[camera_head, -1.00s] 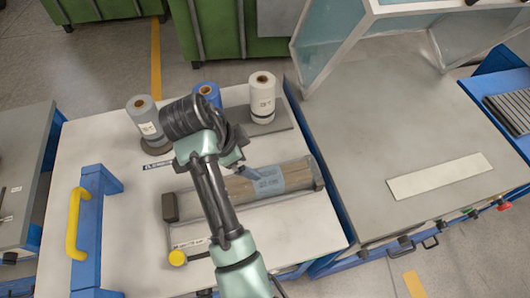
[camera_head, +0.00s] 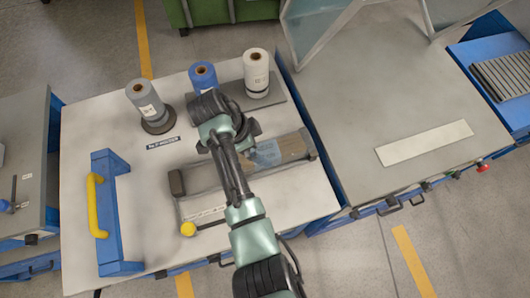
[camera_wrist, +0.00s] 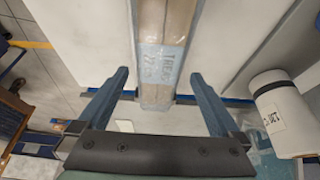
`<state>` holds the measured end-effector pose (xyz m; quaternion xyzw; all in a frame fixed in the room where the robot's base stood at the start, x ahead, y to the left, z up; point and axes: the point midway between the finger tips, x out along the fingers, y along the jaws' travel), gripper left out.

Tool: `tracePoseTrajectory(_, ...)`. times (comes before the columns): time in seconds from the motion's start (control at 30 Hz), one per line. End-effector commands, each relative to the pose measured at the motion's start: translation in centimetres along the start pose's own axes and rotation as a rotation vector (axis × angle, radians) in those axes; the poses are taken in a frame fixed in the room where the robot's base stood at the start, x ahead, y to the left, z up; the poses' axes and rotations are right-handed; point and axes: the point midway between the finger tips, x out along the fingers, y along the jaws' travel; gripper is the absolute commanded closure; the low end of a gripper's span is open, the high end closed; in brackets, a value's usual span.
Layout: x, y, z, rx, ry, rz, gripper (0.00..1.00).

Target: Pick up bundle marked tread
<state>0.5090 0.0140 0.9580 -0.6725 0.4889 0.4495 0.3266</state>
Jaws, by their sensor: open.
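A long brown wooden bundle (camera_head: 292,147) with a pale blue label band (camera_head: 267,153) lies across a rack on the white table top. My gripper (camera_wrist: 159,75) is open, one finger on each side of the banded part, with a gap on both sides. I cannot tell how far above the bundle the fingers are. In the head view my arm hides the gripper's fingertips and part of the bundle.
A grey roll (camera_head: 146,103), a blue roll (camera_head: 203,76) and a white roll (camera_head: 256,70) stand behind the bundle. A yellow knob (camera_head: 188,229) is at the rack's front left. A blue frame with a yellow handle (camera_head: 97,205) stands left. A grey bench (camera_head: 385,100) adjoins on the right.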

Motion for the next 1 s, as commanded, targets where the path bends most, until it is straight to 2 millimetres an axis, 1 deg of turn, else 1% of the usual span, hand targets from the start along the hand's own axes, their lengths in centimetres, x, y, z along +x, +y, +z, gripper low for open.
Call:
tracePoseTrajectory(0.33,4.1,0.1,0.2,0.0,0.001,0.001,0.0)
tracePoseTrajectory(0.47,4.8,0.2,0.2,0.0,0.0,0.0,0.0)
tracePoseTrajectory(0.67,4.8,0.1,0.3,0.0,0.0,-0.001,0.0)
tracePoseTrajectory(0.77,4.8,0.1,0.3,0.0,0.0,-0.001,0.16)
tracePoseTrajectory(0.8,4.8,0.1,0.3,0.0,0.0,-0.001,0.23)
tracePoseTrajectory(0.87,4.8,0.1,0.3,0.0,0.0,0.0,0.34)
tracePoseTrajectory(1.0,4.8,0.2,0.3,0.0,0.0,0.0,0.59)
